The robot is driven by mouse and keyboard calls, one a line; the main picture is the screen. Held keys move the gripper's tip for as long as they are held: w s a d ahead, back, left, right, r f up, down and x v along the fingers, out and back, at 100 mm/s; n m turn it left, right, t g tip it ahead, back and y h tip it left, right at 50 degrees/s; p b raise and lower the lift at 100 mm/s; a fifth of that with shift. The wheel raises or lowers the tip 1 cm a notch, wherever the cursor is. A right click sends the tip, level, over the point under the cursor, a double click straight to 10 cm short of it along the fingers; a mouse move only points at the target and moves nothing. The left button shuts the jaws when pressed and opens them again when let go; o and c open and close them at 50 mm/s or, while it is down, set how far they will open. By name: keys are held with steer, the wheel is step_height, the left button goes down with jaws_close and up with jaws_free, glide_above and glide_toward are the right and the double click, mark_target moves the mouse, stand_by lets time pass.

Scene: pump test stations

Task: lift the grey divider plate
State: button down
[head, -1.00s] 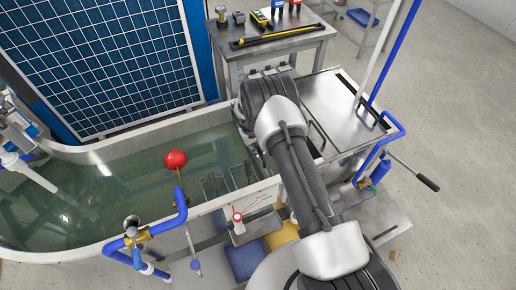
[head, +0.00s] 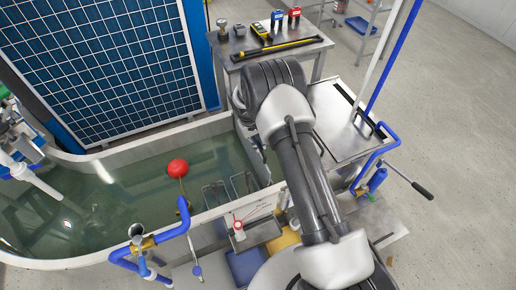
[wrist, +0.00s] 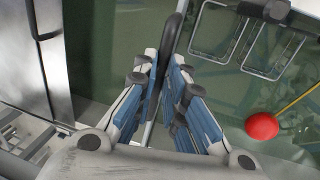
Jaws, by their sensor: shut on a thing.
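In the wrist view, my gripper (wrist: 164,78) points down over the water and is shut on a dark upright handle (wrist: 173,35) between its blue-padded fingers. The handle seems to belong to the grey divider plate, of which only a thin, nearly edge-on strip (wrist: 149,132) shows between the fingers. How far the plate stands out of the water I cannot tell. In the head view, my arm hides the fingers and most of the plate at the tank's right end.
The water tank (head: 100,259) has a red float ball (head: 178,168) and wire frames (head: 215,195) left of my gripper. A steel cover (head: 338,125) lies to the right. A tool table (head: 226,62) stands behind. Blue pipes rise at the right.

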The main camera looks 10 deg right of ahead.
steer(key=shift+w+r+p, duration=0.2)
steer(key=shift+r+p, duration=0.4)
steer(key=shift+r, duration=1.6)
steer(key=c, duration=1.7)
jaws_free()
steer(key=shift+s, duration=0.1)
steer(key=shift+o, duration=0.2)
step_height(320, 180, up, 12)
steer(key=a, duration=0.2)
steer(key=shift+s+a+f, duration=0.15)
steer(key=shift+s, duration=0.15)
